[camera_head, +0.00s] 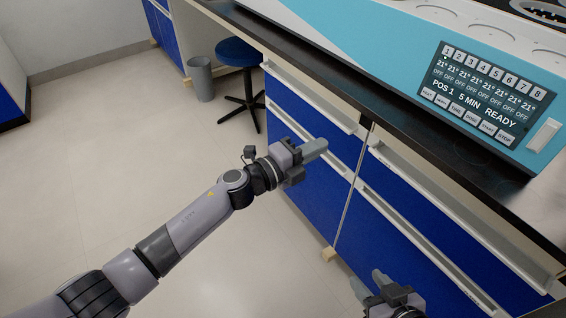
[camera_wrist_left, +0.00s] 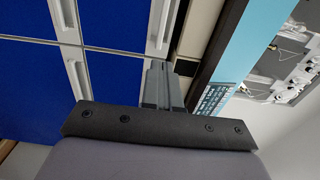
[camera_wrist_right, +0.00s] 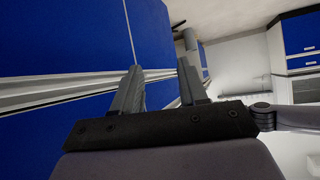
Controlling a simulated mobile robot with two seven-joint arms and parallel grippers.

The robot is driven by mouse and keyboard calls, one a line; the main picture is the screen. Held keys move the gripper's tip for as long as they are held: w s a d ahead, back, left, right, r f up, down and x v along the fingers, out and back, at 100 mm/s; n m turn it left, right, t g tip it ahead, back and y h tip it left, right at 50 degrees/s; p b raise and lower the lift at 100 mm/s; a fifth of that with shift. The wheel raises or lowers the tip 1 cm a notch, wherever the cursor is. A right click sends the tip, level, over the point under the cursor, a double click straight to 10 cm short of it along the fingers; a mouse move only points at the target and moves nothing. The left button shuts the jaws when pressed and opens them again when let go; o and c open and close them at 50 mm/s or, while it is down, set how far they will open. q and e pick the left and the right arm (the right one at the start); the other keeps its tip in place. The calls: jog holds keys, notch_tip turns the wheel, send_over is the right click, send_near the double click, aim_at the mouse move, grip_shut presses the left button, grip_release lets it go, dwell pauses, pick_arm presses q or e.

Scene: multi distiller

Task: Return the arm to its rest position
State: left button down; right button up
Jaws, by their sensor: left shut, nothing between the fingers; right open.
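My left arm comes in from the left in the head view. Its gripper (camera_head: 316,148) is shut and empty in front of the blue drawers, below the counter edge. The left wrist view shows its fingers (camera_wrist_left: 163,86) together with nothing between them. My right gripper (camera_head: 376,292) is at the bottom of the head view, low in front of the drawers and only partly in the frame. In the right wrist view its two fingers (camera_wrist_right: 160,88) stand apart with nothing between them. Part of my left arm shows at the right of that view.
The teal multi distiller (camera_head: 395,75), its display reading READY, stands on the dark counter (camera_head: 300,50) above the blue drawers (camera_head: 300,125) with white handle rails. A blue stool (camera_head: 238,52) and a grey bin (camera_head: 201,78) stand further back. The floor at left is clear.

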pick_arm(q)
jog(key=p+v, duration=0.1)
jog(key=v, duration=0.6)
jog(key=shift+a, duration=0.3)
pick_arm(e)
jog(key=shift+s+d+f+g, duration=0.3)
jog(key=shift+s+d, duration=0.15)
jog(key=shift+d, duration=0.3)
pick_arm(q)
jog(key=shift+s, duration=0.15)
jog(key=s+a+f+n+y, duration=0.65)
jog(key=s+a+n, duration=0.35)
jog(key=n, duration=0.3)
jog(key=s+a+f+n+y, duration=0.65)
jog(key=s+a+n, duration=0.3)
jog(key=n, duration=0.35)
notch_tip(320, 180, up, 14)
jog(key=s+a+p, duration=0.1)
jog(key=s+p, duration=0.1)
jog(key=p, duration=1.6)
jog(key=shift+a+r+n, duration=0.15)
jog(key=shift+a+n, duration=0.25)
pick_arm(e)
notch_tip(320, 180, up, 16)
jog(key=d, duration=0.1)
jog(key=shift+s+d+f+h, duration=0.15)
jog(key=shift+s+f+h, duration=0.1)
jog(key=shift+h, duration=0.15)
